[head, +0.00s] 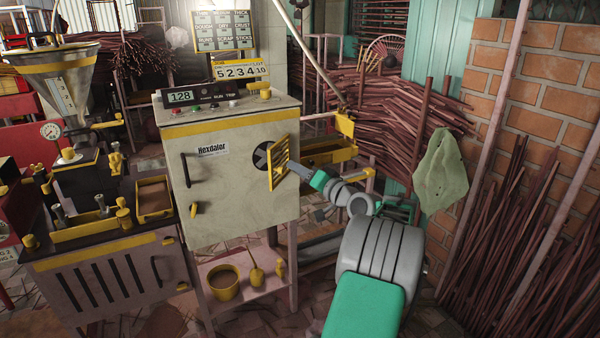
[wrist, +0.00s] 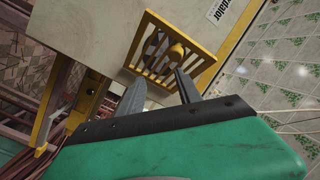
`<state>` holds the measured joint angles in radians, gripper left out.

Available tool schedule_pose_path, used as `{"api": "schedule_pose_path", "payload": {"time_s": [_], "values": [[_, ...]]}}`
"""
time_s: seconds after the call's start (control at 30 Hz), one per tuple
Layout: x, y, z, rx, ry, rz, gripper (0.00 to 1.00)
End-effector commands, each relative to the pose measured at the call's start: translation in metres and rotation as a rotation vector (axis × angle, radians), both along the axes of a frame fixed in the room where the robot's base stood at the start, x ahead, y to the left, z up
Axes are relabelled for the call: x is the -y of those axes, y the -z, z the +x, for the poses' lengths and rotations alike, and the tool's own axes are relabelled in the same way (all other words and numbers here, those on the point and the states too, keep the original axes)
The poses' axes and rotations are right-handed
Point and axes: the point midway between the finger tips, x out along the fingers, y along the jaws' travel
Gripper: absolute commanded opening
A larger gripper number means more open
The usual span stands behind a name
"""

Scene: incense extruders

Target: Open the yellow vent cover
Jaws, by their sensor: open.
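The yellow vent cover (head: 279,166) is a slatted panel on the front of the pale cabinet (head: 225,200). In the head view it stands out at an angle from the cabinet face, partly open, with a dark round vent (head: 261,155) showing beside its left edge. It also shows in the wrist view (wrist: 160,62), with a yellow knob-like part (wrist: 177,51) seen at its slats. My gripper (head: 292,168) is at the cover's right side. In the wrist view its two fingers (wrist: 160,76) are apart and point toward the slats. Whether they touch the cover is unclear.
A dark handle (head: 186,170) and a yellow latch (head: 194,210) are on the cabinet's left front. A yellow trough (head: 330,152) lies right of the cabinet. A shelf below holds a yellow pot (head: 223,283). Incense stick bundles (head: 510,240) lean at the right.

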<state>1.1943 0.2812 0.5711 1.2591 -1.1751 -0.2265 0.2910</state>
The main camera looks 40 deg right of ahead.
Motion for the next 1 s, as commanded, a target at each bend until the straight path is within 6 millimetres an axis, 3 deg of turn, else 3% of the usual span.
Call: {"api": "schedule_pose_path", "payload": {"time_s": [0.13, 0.43, 0.73, 0.8, 0.9, 0.97, 1.0], "values": [[0.000, -0.001, -0.015, -0.001, 0.002, 0.000, 0.41], [-0.004, 0.000, -0.071, -0.001, 0.004, 0.002, 0.41], [-0.005, 0.000, -0.078, 0.000, 0.001, 0.000, 0.41], [-0.007, 0.000, -0.077, -0.004, -0.001, -0.002, 0.36], [-0.032, 0.006, -0.055, -0.065, -0.043, -0.022, 0.28], [-0.068, 0.016, -0.029, -0.152, -0.097, -0.050, 0.23], [-0.102, 0.026, -0.011, -0.231, -0.144, -0.079, 0.20]]}}
